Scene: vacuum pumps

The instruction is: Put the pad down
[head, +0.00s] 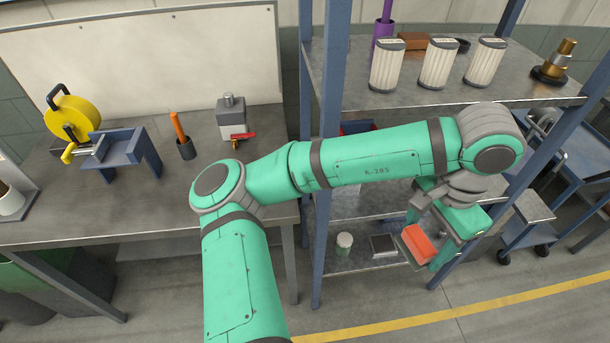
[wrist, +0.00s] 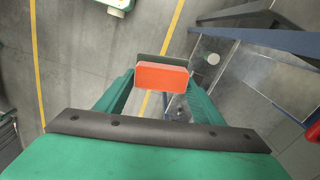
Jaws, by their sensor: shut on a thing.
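The pad is an orange-red block with a dark grey-green face, seen in the head view (head: 417,242) and in the wrist view (wrist: 162,77). My gripper (head: 428,248) is shut on the pad, its two green fingers on either side of it in the wrist view (wrist: 160,90). The pad is held in the air in front of the shelf unit's lower level. The head view does not clearly show how far it is from the shelf's edge.
A blue-framed shelf unit (head: 326,150) stands behind my arm. Its lower shelf carries a small white-topped jar (head: 344,243) and a flat grey tray (head: 384,246). Filter cartridges (head: 388,66) stand on the upper shelf. A workbench (head: 150,195) is at left, a blue cart (head: 560,160) at right.

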